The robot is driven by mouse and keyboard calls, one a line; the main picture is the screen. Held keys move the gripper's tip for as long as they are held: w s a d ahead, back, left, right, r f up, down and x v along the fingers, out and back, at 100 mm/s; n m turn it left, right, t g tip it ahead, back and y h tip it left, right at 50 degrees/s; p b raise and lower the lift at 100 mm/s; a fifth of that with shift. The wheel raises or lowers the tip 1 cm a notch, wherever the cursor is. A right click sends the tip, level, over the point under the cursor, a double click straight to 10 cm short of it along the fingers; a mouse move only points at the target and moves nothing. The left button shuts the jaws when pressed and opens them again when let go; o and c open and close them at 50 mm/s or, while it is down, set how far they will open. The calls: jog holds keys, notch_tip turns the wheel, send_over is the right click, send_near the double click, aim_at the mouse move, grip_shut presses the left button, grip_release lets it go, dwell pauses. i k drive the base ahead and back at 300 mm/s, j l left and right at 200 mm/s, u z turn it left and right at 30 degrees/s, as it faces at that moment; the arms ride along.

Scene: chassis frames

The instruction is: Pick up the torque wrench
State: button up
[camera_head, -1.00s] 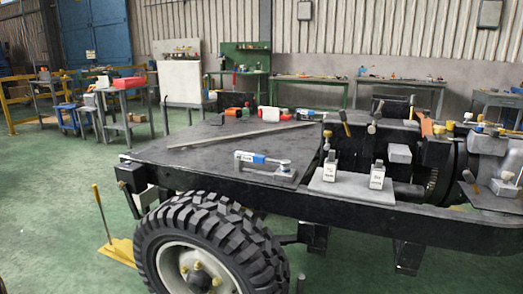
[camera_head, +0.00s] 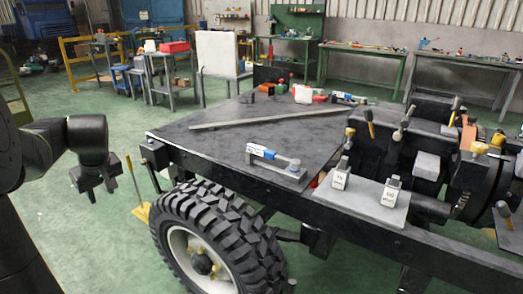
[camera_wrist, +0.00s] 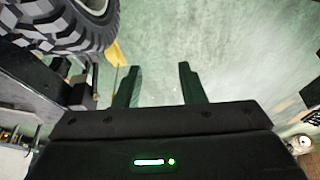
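My gripper (camera_head: 97,198) hangs at the left in the head view, clear of the chassis and well away from the tool. In the wrist view my gripper (camera_wrist: 158,70) has its two fingers apart with only green floor between them.
A long grey bar (camera_head: 237,119) lies across the deck behind the tool. A grey plate with labelled blocks (camera_head: 340,174) is to the right, beside machinery. A large tyre (camera_head: 205,235) stands below the deck edge. A yellow-handled stand (camera_head: 137,183) is between my gripper and the tyre.

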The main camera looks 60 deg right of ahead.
aim_at(295, 163)
jog(key=k+l, duration=0.15)
jog(key=l, duration=0.25)
jog(key=k+l, duration=0.15)
jog(key=l, duration=0.25)
jog(key=k+l, duration=0.1)
jog(key=l, duration=0.3)
jog(key=k+l, duration=0.15)
jog(key=l, duration=0.3)
jog(key=k+l, duration=0.15)
jog(key=l, duration=0.25)
jog(key=k+l+u, duration=0.1)
jog(key=l, duration=0.95)
jog(key=i, duration=0.05)
